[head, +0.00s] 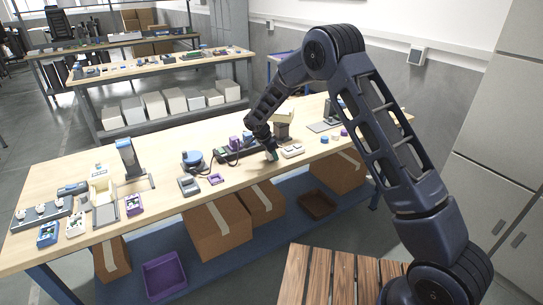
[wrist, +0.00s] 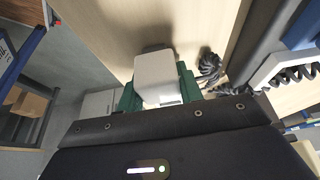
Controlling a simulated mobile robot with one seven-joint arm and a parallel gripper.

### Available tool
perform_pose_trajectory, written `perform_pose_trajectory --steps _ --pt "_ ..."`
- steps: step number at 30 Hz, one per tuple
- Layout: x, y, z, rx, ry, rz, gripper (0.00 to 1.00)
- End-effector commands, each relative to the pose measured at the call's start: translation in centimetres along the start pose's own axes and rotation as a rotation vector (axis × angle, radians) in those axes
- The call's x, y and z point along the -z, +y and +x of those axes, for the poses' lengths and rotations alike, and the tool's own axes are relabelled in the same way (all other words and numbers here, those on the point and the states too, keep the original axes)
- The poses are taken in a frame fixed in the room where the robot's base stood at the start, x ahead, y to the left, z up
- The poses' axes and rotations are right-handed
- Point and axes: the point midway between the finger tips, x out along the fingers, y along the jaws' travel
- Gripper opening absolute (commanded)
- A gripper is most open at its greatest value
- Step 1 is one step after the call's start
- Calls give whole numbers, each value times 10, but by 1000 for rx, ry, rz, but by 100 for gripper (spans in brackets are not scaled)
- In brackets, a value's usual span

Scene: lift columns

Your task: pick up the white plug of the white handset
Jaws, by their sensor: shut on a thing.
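My gripper (head: 271,155) is at the front edge of the wooden workbench in the head view, with its fingers pointing down. In the wrist view, its green fingers (wrist: 158,97) are shut on the white plug (wrist: 156,72), a blocky white piece with rounded edges. One finger is on each side of it. A dark, twisted cable (wrist: 210,68) lies just right of the plug; I cannot tell where it joins. A pale piece with a coiled cord (wrist: 285,68) shows at the right of the wrist view. The plug is too small to make out in the head view.
A small white device (head: 291,151) lies on the bench (head: 240,178) just right of my gripper. Cardboard boxes (head: 218,228) are below the bench.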

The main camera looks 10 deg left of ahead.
Motion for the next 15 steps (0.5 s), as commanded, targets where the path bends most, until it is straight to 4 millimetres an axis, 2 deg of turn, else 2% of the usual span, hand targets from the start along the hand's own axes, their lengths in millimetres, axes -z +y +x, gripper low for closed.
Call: perform_pose_trajectory --steps 5,8,15 --pt "5 0 -12 2 1 0 16" --pt "11 -1 -27 3 0 1 16" --pt "34 -1 -82 5 0 2 16"
